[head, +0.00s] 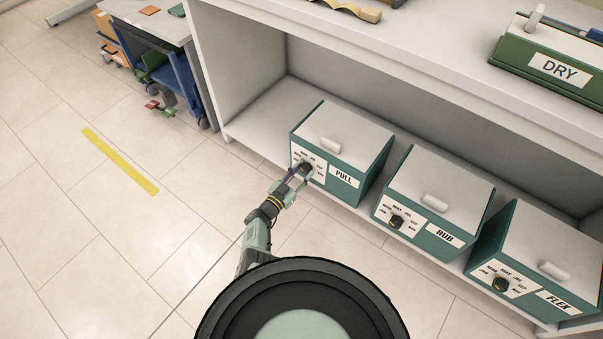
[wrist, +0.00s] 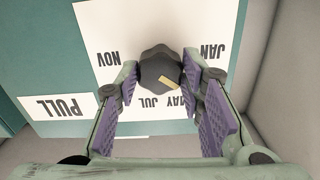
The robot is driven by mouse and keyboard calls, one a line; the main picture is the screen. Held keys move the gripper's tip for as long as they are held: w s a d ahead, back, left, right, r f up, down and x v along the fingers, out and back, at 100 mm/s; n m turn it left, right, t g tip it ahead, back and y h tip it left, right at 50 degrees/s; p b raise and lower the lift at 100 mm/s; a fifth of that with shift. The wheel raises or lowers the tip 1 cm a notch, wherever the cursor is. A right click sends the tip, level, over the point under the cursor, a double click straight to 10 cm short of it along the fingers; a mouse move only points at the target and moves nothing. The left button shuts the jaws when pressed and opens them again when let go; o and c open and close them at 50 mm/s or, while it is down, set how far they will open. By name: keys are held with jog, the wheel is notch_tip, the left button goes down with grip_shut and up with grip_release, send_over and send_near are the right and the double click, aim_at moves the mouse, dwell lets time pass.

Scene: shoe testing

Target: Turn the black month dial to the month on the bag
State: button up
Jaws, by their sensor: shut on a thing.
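The black month dial (wrist: 160,66) sits on the white month plate (wrist: 100,28) of the teal PULL box (head: 362,160). My gripper (wrist: 170,78) is shut on this dial, one purple-padded finger on each side. The head view also shows my gripper (head: 304,174) at the plate. A tan mark on the dial lies at its lower right in the wrist view, on the side of the MAY and JUL labels; the exact month is hard to tell. NOV and JAN show beside the fingers; other labels are partly hidden. No bag is seen.
The RUB box (head: 458,192) and FLEX box (head: 555,247), each with its own black dial, stand to the right on the same low shelf. A green DRY box (head: 510,70) is on the top above. The floor at left is mostly clear, with a yellow strip (head: 119,161).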

jog(key=m, duration=0.5)
jog(key=shift+b, duration=0.4)
jog(key=m+b, duration=0.1)
jog(key=m, duration=0.4)
jog(key=shift+m, duration=0.3)
jog(key=o, duration=1.2)
jog(key=shift+c, duration=0.2)
